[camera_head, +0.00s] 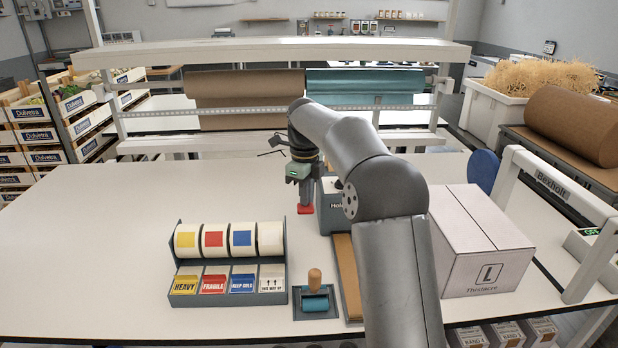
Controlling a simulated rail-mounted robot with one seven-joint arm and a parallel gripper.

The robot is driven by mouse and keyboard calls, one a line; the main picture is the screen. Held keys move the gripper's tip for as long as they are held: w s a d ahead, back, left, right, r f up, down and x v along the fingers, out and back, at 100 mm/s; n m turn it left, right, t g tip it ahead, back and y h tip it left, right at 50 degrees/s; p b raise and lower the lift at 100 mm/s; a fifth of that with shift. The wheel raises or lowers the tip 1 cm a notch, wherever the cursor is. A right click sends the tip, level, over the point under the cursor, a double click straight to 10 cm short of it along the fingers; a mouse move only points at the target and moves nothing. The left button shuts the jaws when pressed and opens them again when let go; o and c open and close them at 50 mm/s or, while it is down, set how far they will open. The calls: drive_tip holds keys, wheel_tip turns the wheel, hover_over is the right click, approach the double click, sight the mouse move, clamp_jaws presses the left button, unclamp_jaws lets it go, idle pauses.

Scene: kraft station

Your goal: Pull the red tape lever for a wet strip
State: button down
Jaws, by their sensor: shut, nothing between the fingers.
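The red lever end (306,209) shows just below my gripper (304,195), left of the grey tape machine (327,210). My gripper points down over it; whether they touch cannot be told from this view. The fingers look small here and are shut with nothing held. A brown paper tape strip (347,275) or track lies in front of the machine, partly behind my arm.
A label dispenser (228,265) with several rolls stands front left. A wood-handled roller (315,290) sits on a dark pad beside it. A white carton (470,240) stands right of my arm. The table's left side (100,240) is clear.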

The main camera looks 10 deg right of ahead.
wheel_tip(320, 180, up, 9)
drive_tip(key=p, duration=0.7)
drive_tip(key=shift+p, duration=0.4)
drive_tip(key=s+f+n+b, duration=0.1)
drive_tip(key=s+n+b, duration=0.2)
drive_tip(key=s+n, duration=1.3)
drive_tip(key=s+f+n, duration=0.4)
drive_tip(key=s+f, duration=0.1)
drive_tip(key=s, duration=0.6)
drive_tip(key=s+f+n+t+b, duration=0.1)
drive_tip(key=s+f+n, duration=0.4)
drive_tip(key=s, duration=0.7)
drive_tip(key=shift+s+f+n, duration=0.15)
drive_tip(key=shift+f+n, duration=0.15)
